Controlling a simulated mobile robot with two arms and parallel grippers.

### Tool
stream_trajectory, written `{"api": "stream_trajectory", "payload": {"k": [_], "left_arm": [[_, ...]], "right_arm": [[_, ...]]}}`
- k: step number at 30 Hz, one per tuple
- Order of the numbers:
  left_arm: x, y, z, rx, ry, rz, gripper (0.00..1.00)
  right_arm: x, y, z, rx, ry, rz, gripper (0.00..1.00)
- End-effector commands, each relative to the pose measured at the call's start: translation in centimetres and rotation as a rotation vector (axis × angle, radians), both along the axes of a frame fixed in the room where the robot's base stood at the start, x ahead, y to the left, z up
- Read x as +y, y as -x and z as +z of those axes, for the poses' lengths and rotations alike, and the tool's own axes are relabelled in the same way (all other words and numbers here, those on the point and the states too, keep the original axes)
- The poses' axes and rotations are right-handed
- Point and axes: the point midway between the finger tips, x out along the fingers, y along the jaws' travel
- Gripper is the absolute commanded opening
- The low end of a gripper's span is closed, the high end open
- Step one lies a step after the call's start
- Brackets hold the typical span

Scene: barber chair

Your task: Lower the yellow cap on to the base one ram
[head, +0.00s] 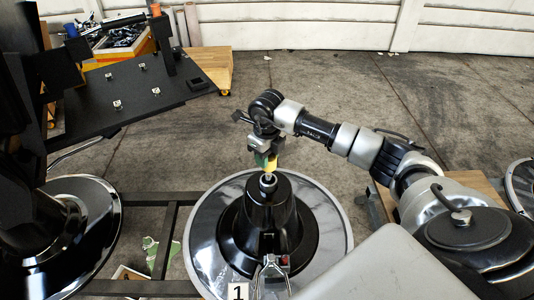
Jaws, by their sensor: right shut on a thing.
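The base one (204,249) is a round silver disc with a black cone at its middle and a card marked 1 at its front edge. Its ram (268,181) is a short metal post standing up from the top of the cone. My right gripper (264,162) comes in from the right and points down right above the ram. It is shut on the yellow cap (271,163), which shows only partly between the fingers. The cap looks very close to the ram's top; I cannot tell if they touch. My left gripper is not in view.
A second chair base (95,215) stands at left, beside a dark frame (170,225). A black panel with small metal fittings (135,90) lies at upper left. A wooden dolly (212,68) and a parts bin (122,38) are behind it.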

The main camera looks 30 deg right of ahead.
Motion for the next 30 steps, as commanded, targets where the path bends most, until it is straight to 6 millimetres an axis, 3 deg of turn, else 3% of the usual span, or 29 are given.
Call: {"api": "stream_trajectory", "payload": {"k": [3, 12, 30], "left_arm": [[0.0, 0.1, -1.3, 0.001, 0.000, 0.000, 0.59], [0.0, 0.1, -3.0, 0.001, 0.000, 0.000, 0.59], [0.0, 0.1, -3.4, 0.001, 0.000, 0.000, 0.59]], "right_arm": [[0.0, 0.0, -1.6, 0.000, 0.000, -0.001, 0.15], [0.0, 0.0, -4.1, 0.000, 0.000, 0.000, 0.15], [0.0, 0.0, -4.7, -0.001, 0.000, 0.000, 0.15]]}}
